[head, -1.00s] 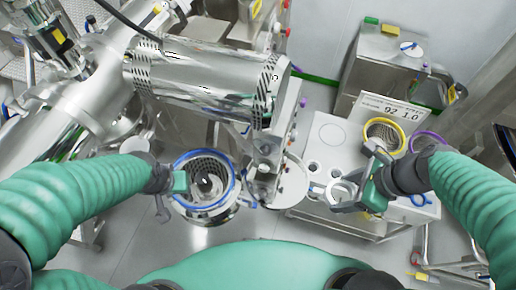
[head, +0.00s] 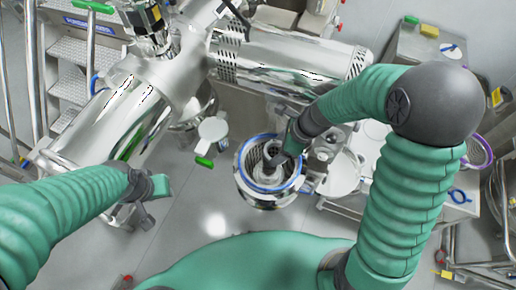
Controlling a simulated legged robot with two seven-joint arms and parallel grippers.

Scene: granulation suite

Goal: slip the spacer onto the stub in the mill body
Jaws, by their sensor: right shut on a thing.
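The mill body (head: 244,182) is a round steel housing with a blue rim and a perforated inner wall, near the middle of the head view. My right gripper (head: 275,160) reaches down into its opening from the upper right. It is shut on the spacer (head: 266,171), a pale grey ring partly covered by the fingers, low inside the opening. The stub is hidden under the spacer and fingers, so I cannot tell whether the spacer is around it. My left gripper (head: 153,203) is open and empty, well left of the mill body.
A large steel cylinder (head: 285,65) lies behind the mill body, and my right forearm passes in front of its end. A white lid-like disc with a green handle (head: 204,161) is at left. A bench (head: 455,208) with a purple ring (head: 480,152) stands right.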

